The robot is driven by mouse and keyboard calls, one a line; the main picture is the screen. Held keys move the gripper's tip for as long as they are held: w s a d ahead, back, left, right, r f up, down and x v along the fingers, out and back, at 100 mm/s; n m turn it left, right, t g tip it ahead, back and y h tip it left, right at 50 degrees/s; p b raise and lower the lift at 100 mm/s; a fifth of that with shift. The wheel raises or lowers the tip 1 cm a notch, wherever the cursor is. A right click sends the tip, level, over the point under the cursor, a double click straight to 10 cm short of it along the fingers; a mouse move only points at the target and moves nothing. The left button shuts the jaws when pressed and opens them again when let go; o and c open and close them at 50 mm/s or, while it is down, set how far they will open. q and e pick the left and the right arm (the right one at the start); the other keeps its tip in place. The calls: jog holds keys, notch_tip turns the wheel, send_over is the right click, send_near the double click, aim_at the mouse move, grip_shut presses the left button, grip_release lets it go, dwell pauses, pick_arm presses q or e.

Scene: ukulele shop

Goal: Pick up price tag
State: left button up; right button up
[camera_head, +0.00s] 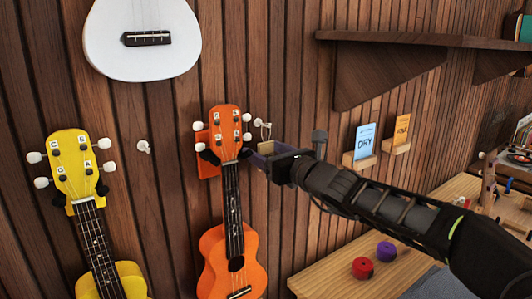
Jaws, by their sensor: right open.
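My right gripper (258,158) reaches in from the right and is open, with its tip at the wall just right of the orange ukulele's headstock (228,125). A white peg (262,125) with a thin pale loop is on the wall just above the gripper. A small brownish piece (266,148) shows at the jaws below the loop; I cannot tell whether it is the price tag or part of the gripper. No other price tag shows clearly. My left gripper is not in view.
A yellow ukulele (76,170) and a white one (142,35) hang on the slatted wood wall. A blue card (365,140) and an orange card (401,130) stand on small wall ledges. A wooden shelf (420,38) juts out above. Red (362,268) and purple (386,251) round items lie on the counter.

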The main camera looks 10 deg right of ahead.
dwell(0.6)
jog(key=c, duration=1.4)
